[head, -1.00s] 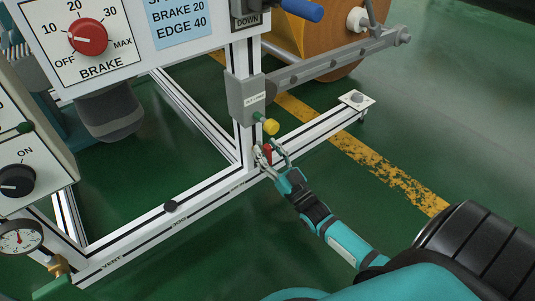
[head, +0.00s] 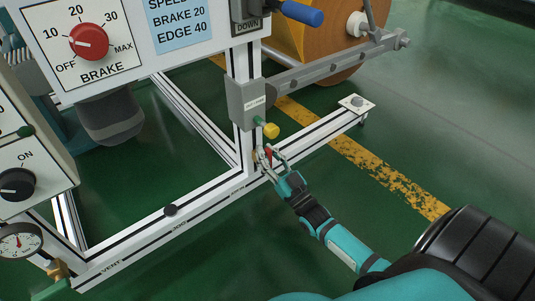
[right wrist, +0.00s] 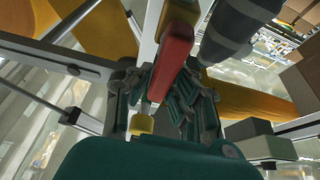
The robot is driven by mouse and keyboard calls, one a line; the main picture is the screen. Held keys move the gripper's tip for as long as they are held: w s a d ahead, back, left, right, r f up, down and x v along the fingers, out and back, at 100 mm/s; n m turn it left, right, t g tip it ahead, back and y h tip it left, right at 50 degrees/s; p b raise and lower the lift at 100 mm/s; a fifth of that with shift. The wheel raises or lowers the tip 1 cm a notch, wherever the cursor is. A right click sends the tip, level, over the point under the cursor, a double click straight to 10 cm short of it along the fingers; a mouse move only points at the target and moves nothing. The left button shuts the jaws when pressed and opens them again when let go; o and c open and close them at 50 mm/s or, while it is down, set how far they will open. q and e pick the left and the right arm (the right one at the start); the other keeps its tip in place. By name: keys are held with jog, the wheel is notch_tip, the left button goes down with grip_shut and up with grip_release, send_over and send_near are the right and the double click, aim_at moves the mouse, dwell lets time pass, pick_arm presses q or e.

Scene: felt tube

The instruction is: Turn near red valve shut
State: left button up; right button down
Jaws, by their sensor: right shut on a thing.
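The red valve handle (right wrist: 172,62) is a flat red bar in the right wrist view, between the fingers of my right gripper (right wrist: 165,92). In the head view only a small red patch (head: 268,155) of it shows, at the foot of the white upright post. My right gripper (head: 268,158) is shut on the red handle there. Its fingers hide most of the valve, so the handle's exact angle is hard to tell. My left gripper is in neither view.
A yellow knob (head: 271,131) sticks out just above my right gripper, under a grey box (head: 246,103). The white frame rail (head: 325,126) runs close beside the gripper. A brake panel (head: 115,60) stands upper left.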

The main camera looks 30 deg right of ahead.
jog(key=shift+a, duration=0.1)
dwell(0.4)
jog(key=shift+n, duration=0.3)
jog(key=a+f+n+g+y+p, duration=0.2)
jog(key=n+p, duration=0.3)
jog(key=n, duration=0.5)
jog(key=a+f+n+g+y+p, duration=0.2)
jog(key=n+g+y+p, duration=0.2)
jog(key=n, duration=0.7)
jog(key=shift+s+f+n+g+p, duration=0.25)
jog(key=shift+n+g+p, duration=0.05)
jog(key=shift+p, duration=0.8)
jog(key=c, duration=1.2)
grip_release()
jog(key=shift+r, duration=0.1)
